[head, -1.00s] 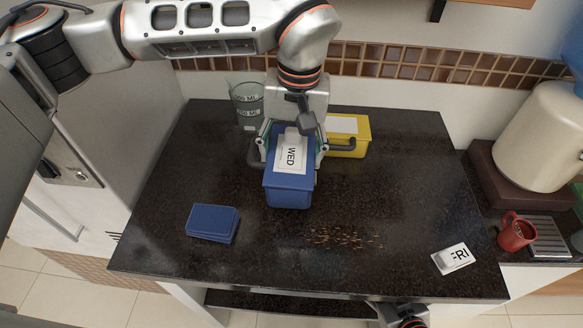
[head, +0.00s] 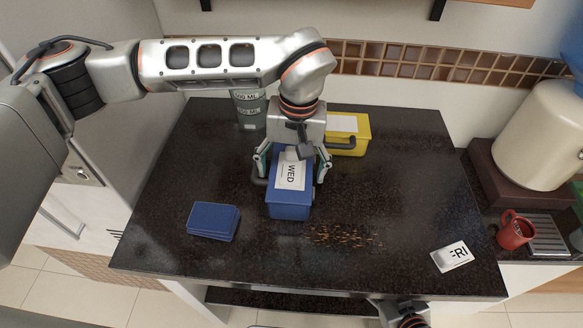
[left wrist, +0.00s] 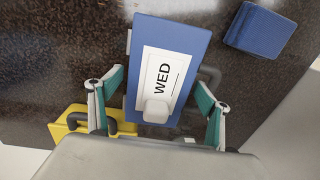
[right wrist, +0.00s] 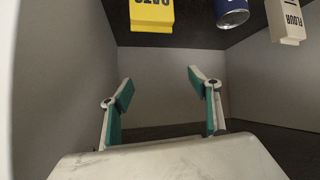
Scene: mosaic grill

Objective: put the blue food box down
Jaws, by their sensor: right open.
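The blue food box (head: 290,205) has a white WED label on its lid and sits on the dark countertop (head: 390,200) near the middle. My left gripper (head: 292,170) straddles it from above, its fingers spread on either side with small gaps to the walls. The left wrist view shows the box (left wrist: 165,30) between the green finger pads, with a white knob on the lid. Its underside is hidden. My right gripper (right wrist: 160,82) is open and empty inside a grey-walled compartment in the right wrist view.
A yellow box (head: 348,140) and a measuring cup (head: 249,110) stand behind. A red mug (head: 515,230) stands far right.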

